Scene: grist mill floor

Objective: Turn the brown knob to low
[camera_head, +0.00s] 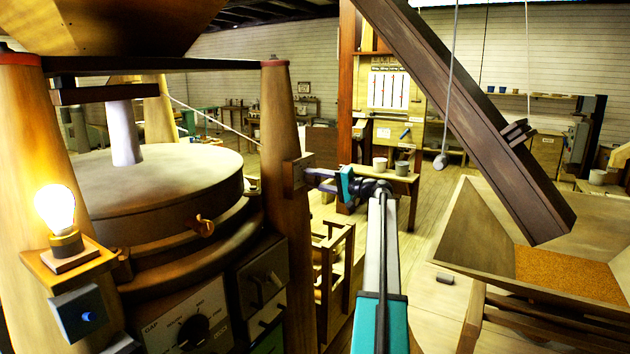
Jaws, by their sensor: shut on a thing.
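A small brown wooden box (293,174) is fixed to the right-hand post of the millstone frame. My gripper (309,177) reaches to the right side of this box, at the end of my arm coming up from the bottom of the picture. Its dark jaws are shut on what appears to be the brown knob, on the box's face. The jaws cover the knob, so its pointer and any low mark cannot be read.
A black dial (193,332) on a GAP panel and a blue knob (88,317) are at lower left, below a lit bulb (55,208). The round millstone cover (150,165) stands left of the post. A grain hopper (460,225) and slanted dark chute (470,110) are at right.

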